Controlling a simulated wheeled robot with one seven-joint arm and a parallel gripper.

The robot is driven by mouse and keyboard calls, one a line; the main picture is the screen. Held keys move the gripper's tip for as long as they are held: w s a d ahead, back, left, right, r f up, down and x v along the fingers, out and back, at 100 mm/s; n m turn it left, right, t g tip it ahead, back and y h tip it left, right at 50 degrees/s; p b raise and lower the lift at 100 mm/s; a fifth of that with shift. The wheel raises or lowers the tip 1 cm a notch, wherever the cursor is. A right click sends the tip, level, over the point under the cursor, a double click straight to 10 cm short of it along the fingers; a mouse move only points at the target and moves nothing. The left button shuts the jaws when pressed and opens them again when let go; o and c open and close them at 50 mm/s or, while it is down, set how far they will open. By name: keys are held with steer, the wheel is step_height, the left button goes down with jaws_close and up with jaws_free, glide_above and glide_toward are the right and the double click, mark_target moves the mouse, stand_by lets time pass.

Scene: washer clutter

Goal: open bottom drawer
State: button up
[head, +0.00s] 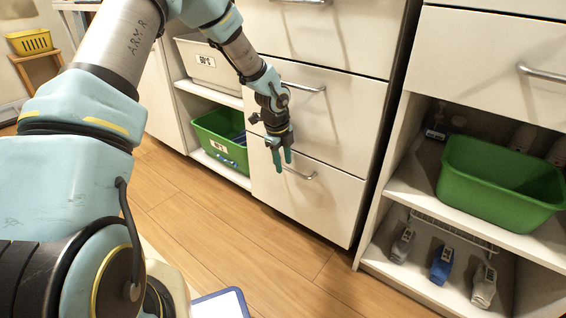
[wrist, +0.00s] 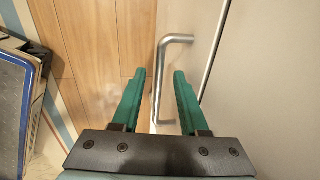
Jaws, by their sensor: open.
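The bottom drawer (head: 318,203) is a white front at the base of the middle cabinet, and it looks shut. Its silver bar handle (head: 300,174) shows just right of my gripper (head: 279,160). In the wrist view the handle (wrist: 163,85) lies between the two green fingers of my gripper (wrist: 158,80), with a finger on each side. The fingers are apart and hold nothing. I cannot tell whether either finger touches the handle.
Two drawers with bar handles (head: 303,87) sit above. Left is a shelf with a green bin (head: 207,135) and a white bin (head: 205,72). Right is an open shelf with a green tub (head: 490,185) and several bottles (head: 441,265). The wooden floor (head: 225,220) in front is clear.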

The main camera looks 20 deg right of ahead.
jaws_close()
stand_by(1.4)
